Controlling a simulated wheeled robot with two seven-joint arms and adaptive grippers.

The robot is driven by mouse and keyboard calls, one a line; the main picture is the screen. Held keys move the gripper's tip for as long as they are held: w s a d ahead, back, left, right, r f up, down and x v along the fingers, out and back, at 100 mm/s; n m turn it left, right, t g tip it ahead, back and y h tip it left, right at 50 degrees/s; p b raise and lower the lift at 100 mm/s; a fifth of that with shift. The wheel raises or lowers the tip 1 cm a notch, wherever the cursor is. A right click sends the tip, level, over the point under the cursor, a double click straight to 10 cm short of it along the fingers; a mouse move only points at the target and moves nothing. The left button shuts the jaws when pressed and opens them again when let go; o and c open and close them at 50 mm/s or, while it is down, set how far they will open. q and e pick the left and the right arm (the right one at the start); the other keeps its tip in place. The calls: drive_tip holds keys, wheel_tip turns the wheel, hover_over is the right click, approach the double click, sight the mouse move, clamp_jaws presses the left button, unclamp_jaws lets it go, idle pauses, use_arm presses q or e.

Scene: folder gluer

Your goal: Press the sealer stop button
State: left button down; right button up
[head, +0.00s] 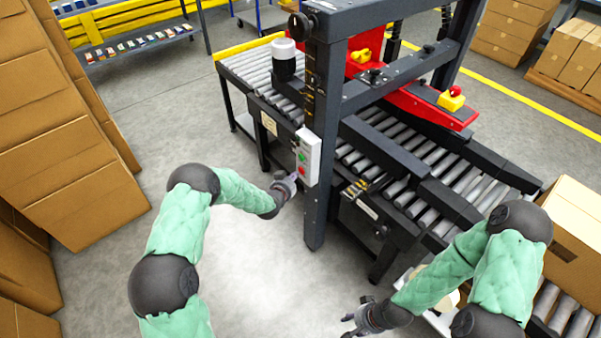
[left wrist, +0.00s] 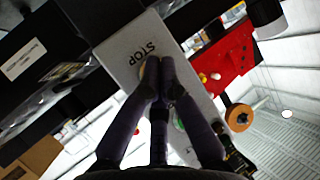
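The sealer's grey control box (head: 309,158) is on the frame post, with a green button (head: 301,157) above a red button (head: 302,169). In the left wrist view, the box face (left wrist: 124,50) carries the word STOP, upside down. My left gripper (head: 295,177) is at the lower part of the box. Its fingers (left wrist: 160,60) are together, with nothing between them, and their tips lie over the button place by STOP. They hide most of that button, so I cannot tell whether they touch it. The green button (left wrist: 178,118) is partly behind them. My right gripper (head: 345,325) is low, its fingers apart and empty.
The dark sealer post (head: 318,205) stands right beside my left gripper. The roller conveyor (head: 430,165) runs behind it. Stacked cartons (head: 75,180) stand at the left, and another carton (head: 575,235) is at the right. The floor between is clear.

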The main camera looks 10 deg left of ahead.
use_arm(q)
drive_tip(key=shift+a, duration=0.1)
drive_tip(key=s+a, duration=0.3)
drive_tip(key=s, duration=0.1)
drive_tip(key=shift+s+a, duration=0.35)
drive_tip(key=shift+s, duration=0.05)
idle(0.3)
idle(0.6)
drive_tip(key=s+d+f+n+g+h+p, duration=0.15)
drive_tip(key=s+d+f+g, duration=0.4)
drive_tip(key=s, duration=0.75)
drive_tip(key=s+d+f+n+g, duration=0.35)
drive_tip(key=s+d+f, duration=0.2)
drive_tip(key=s, duration=0.65)
drive_tip(key=s+d+n+g, duration=0.1)
drive_tip(key=s+d+g, duration=0.1)
drive_tip(key=s, duration=1.1)
drive_tip(key=shift+f+g, duration=0.15)
drive_tip(key=shift+g, duration=0.75)
drive_tip(key=shift+a+h, duration=0.1)
drive_tip(key=shift+h, duration=0.15)
